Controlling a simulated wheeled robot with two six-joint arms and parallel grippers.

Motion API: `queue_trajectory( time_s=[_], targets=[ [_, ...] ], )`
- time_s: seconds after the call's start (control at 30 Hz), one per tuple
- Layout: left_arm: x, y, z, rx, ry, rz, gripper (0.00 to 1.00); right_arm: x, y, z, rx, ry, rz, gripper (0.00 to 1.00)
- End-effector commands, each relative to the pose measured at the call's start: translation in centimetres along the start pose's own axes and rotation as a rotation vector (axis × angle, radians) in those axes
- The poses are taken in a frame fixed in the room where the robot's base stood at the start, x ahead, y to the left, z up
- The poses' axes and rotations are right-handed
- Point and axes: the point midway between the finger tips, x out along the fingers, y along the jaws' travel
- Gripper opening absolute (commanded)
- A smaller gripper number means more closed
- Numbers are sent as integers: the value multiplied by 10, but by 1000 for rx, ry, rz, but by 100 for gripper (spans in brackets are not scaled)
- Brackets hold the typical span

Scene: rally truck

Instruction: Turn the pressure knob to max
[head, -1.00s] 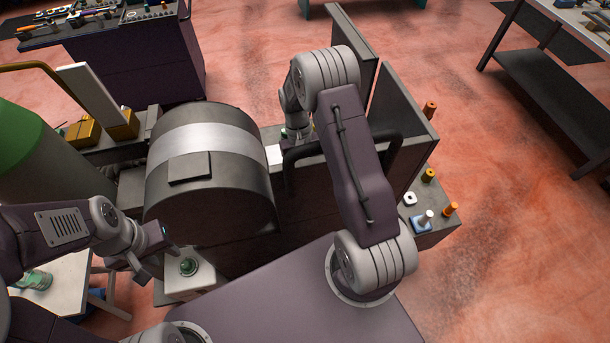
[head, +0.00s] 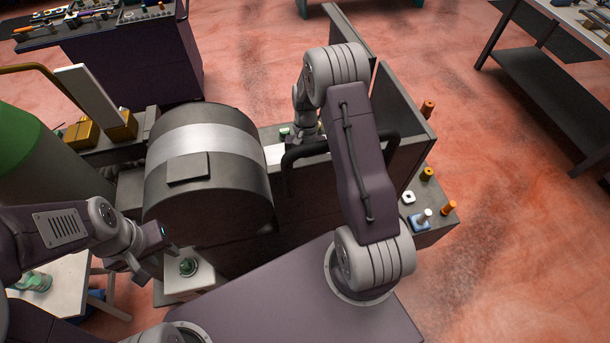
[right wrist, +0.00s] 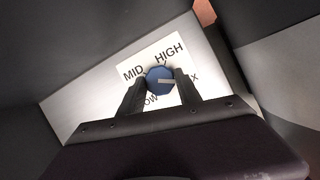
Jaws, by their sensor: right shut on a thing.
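The pressure knob (right wrist: 160,77) is round and blue with a grey pointer mark, and sits on a white label plate (right wrist: 180,50) in the right wrist view. MID and HIGH are readable; the other two labels are partly hidden, one ending in "OW" and one in "X". The mark points right, roughly toward the "X" label. My right gripper (right wrist: 160,90) is shut on the knob, one finger on each side. In the head view the knob and right fingertips are hidden. My left gripper (head: 140,262) hangs low on the left, away from the knob; its jaws are unclear.
A dark drum with a pale band (head: 207,139) stands left of my right wrist. A black bar handle (head: 290,165) and upright grey panels (head: 405,110) are close around my right arm. Small coloured knobs (head: 427,174) stand at the right end. Open red floor lies beyond.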

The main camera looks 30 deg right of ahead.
Motion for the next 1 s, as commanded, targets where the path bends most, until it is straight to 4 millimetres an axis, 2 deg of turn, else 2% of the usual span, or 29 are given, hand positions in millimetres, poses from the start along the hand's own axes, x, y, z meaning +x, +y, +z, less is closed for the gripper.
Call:
queue_trajectory(
  time_s=[0.17,0.2,0.27,0.63,1.0],
  targets=[
    [0,0,0,0,0,0,36,1,0,1,2,-4,1,0],
    [0,0,0,0,0,0,36,1,0,1,2,-4,1,46],
    [0,0,0,0,0,0,36,1,0,1,2,-4,1,62],
    [3,0,0,0,0,0,36,-5,0,-1,0,0,0,62],
    [17,0,2,0,0,0,36,-78,0,-1,1,2,-1,62]
  ],
)
